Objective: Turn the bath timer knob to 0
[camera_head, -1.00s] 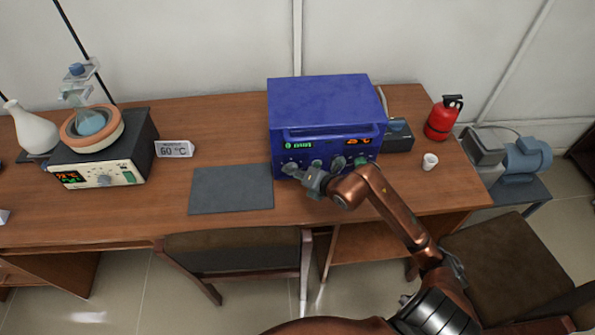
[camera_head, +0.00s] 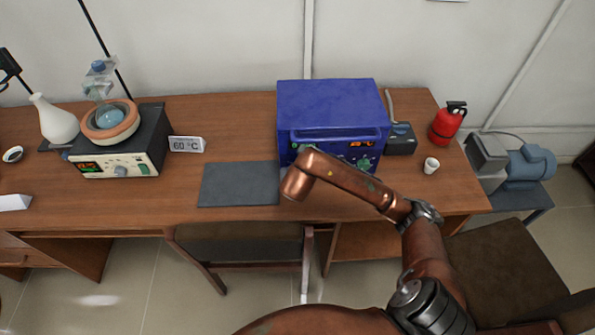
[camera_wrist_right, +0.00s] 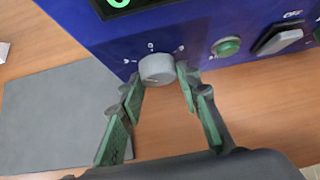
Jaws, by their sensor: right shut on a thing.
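A blue box-shaped device (camera_head: 330,107) stands on the desk, with displays and knobs along its lower front. A round grey knob (camera_wrist_right: 156,68) with small marks around it shows on its blue panel in the right wrist view. My right gripper (camera_wrist_right: 159,78) has its two green-padded fingers on either side of this knob, shut on it. The knob's exact setting is too small to read. In the head view my right arm hides this gripper and part of the panel. My left gripper is not in view.
A grey mat (camera_head: 238,184) lies left of the blue device. Further left are a 60 °C sign (camera_head: 187,145) and a heating bath (camera_head: 120,157) with its own knob. A white cup (camera_head: 431,165) and red extinguisher (camera_head: 446,124) stand at right. A chair (camera_head: 240,250) is in front.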

